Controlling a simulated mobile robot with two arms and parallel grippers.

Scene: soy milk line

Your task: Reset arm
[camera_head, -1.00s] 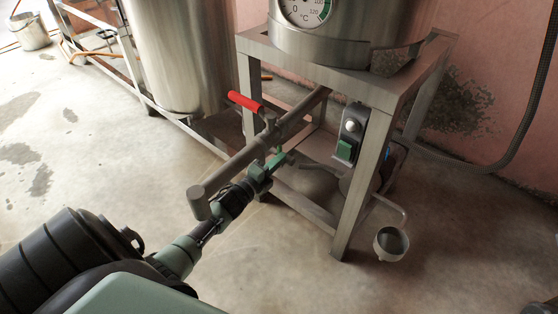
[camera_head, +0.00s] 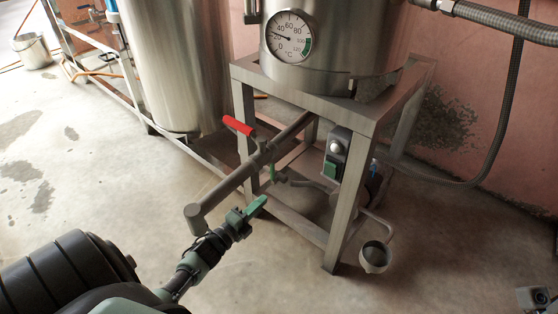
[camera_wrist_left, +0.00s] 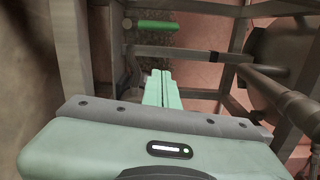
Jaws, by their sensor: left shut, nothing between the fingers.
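My left gripper (camera_head: 257,206) is shut and empty. It is in front of the steel stand, to the right of the open end of the outlet pipe (camera_head: 222,190). The pipe carries a red lever handle (camera_head: 238,126) on top. A small green handle (camera_head: 272,173) is beyond my fingertips, apart from them. In the left wrist view my closed fingers (camera_wrist_left: 162,90) point ahead, and a green bar (camera_wrist_left: 157,27) shows beyond them. Fingers of my right gripper do not show.
The steel stand (camera_head: 357,114) bears a tank with a dial gauge (camera_head: 289,37). A small cup-like end (camera_head: 375,256) is near the floor. Open floor (camera_head: 290,290) lies in front.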

